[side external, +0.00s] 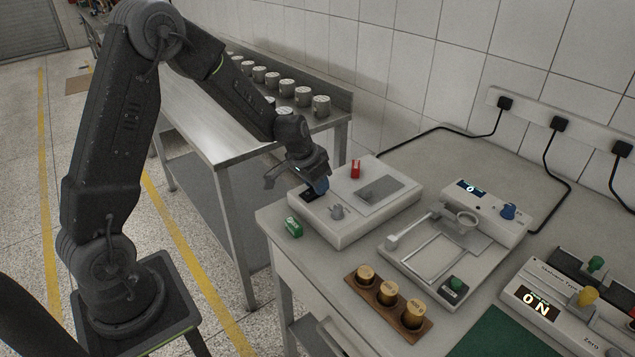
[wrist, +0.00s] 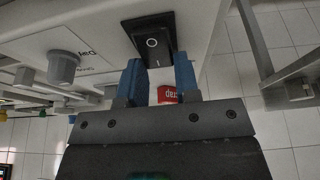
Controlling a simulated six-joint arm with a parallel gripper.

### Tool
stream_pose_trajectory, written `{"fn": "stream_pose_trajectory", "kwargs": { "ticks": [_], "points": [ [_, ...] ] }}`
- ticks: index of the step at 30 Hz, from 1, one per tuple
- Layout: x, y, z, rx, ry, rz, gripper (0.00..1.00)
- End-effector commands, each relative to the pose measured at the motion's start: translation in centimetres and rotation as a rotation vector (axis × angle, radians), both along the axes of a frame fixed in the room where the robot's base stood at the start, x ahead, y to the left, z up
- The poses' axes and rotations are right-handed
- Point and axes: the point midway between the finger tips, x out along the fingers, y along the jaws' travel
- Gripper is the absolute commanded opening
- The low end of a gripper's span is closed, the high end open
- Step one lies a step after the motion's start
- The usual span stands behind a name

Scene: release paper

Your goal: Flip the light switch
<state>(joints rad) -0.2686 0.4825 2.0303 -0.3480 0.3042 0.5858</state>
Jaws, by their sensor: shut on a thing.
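The switch is a black rocker marked O and I (wrist: 152,42). It sits on the front left part of a white box (side external: 345,225), and its dark edge shows in the side view (side external: 308,196). My gripper (side external: 319,187) points down at it from the left. In the wrist view, the two blue fingers of my gripper (wrist: 159,66) are at the near end of the rocker, one toward each side, shut on it. The fingers partly hide the rocker in the side view. I cannot tell clearly which way it is tipped.
The box also bears a grey knob (side external: 337,211) and a red part (side external: 355,169). A green part (side external: 294,228) is at its front left. Another white device (side external: 430,268) and a wooden weight holder (side external: 388,296) stand to the right.

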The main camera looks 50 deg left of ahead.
Motion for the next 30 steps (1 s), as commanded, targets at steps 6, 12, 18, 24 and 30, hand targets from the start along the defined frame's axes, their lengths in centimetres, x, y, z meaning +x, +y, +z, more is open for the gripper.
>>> {"fn": "stream_pose_trajectory", "kwargs": {
  "ticks": [6,12,18,24,30],
  "points": [
    [-0.06,-0.19,0.12,0.009,-0.043,-0.001,0.06],
    [-0.06,-0.15,0.14,0.010,-0.045,-0.001,0.06],
    [-0.07,-0.12,0.15,0.010,-0.045,0.000,0.38],
    [-0.10,-0.04,0.11,0.010,-0.044,0.002,0.55],
    [-0.12,0.00,0.13,0.010,-0.043,0.003,0.55]
  ]
}}
